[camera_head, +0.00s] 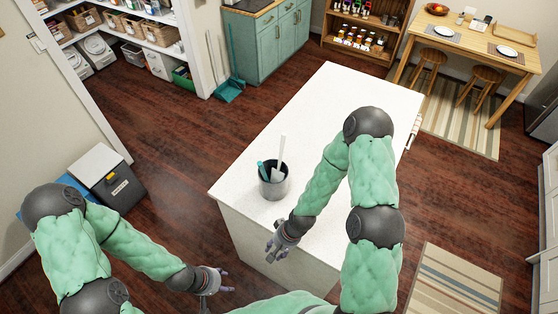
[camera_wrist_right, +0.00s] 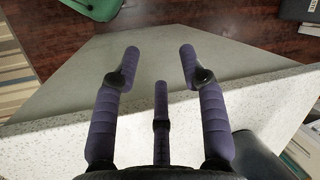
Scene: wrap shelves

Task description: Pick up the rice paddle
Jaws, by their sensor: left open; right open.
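A dark grey utensil crock (camera_head: 273,187) stands on the white island top near its left corner. A white long-handled utensil (camera_head: 281,155), which looks like the rice paddle, leans upright in it. A shorter teal utensil (camera_head: 262,171) stands beside it. Their lower ends are hidden in the crock. My right gripper (camera_head: 279,246) is open and empty at the island's near edge, in front of the crock and apart from it. Its spread fingers (camera_wrist_right: 160,62) have nothing between them in the wrist view. My left gripper (camera_head: 218,283) is open and empty, left of the island's near end.
The white island top (camera_head: 323,112) is otherwise largely clear. A dark bin with a light lid (camera_head: 111,181) stands on the floor at left. Pantry shelves (camera_head: 130,32), teal cabinets (camera_head: 270,43) and a table with stools (camera_head: 470,40) are farther back.

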